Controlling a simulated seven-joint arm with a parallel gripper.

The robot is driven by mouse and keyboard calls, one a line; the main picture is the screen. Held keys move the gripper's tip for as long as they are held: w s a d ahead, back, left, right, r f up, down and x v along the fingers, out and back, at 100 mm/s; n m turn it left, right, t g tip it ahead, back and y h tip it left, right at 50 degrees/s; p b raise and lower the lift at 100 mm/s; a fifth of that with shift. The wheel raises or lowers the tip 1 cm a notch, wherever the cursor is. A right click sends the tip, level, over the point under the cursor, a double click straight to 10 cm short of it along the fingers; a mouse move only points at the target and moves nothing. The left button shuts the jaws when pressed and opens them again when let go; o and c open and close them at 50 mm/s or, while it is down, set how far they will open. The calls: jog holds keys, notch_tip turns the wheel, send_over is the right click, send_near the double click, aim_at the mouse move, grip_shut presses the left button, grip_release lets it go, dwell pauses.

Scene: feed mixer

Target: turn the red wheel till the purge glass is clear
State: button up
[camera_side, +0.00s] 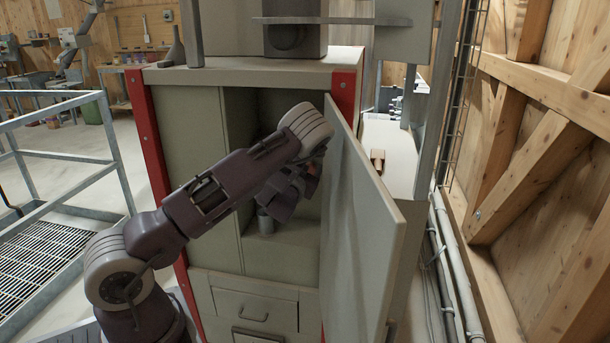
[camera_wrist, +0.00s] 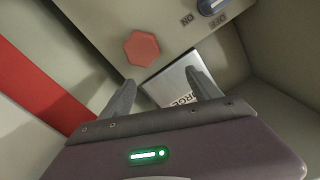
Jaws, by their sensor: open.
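In the wrist view a red hexagonal piece (camera_wrist: 142,48), possibly the red wheel, sits on a beige panel just beyond my gripper (camera_wrist: 160,80). My gripper is open, with its two grey fingers apart and nothing held between them. The fingertips look short of the red piece, with no clear contact. In the side view my gripper (camera_side: 283,192) is inside the open cabinet, and a reddish patch shows beside it. A white plate (camera_wrist: 170,88) with letters ending in "RGE" is partly hidden by a finger. I cannot make out the purge glass or its state.
The cabinet door (camera_side: 358,230) stands open to the right of my arm. A switch (camera_wrist: 211,5) marked ON and OFF is near the red piece. Red posts (camera_side: 148,130) edge the cabinet, and a railing (camera_side: 60,160) is at left.

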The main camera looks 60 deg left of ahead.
jog(key=shift+r, duration=1)
jog(key=s+d+r+g+h, duration=0.4)
jog(key=s+d+r, duration=0.25)
jog(key=r, duration=0.25)
jog(key=s+d+r+m+h, duration=0.25)
jog(key=s+d, duration=0.25)
jog(key=d, duration=0.4)
jog(key=s+d+r+m+h, duration=0.2)
jog(key=s+d+h, duration=0.2)
jog(key=d, duration=0.5)
jog(key=s+d+f+g+h, duration=0.1)
jog(key=s+d, duration=0.4)
jog(key=s, duration=0.4)
jog(key=s+d+f+g+h, duration=0.1)
jog(key=s+d, duration=0.4)
jog(key=s, duration=0.5)
jog(key=shift+s+g, duration=0.2)
jog(key=shift+g, duration=0.4)
jog(key=shift+d, duration=0.1)
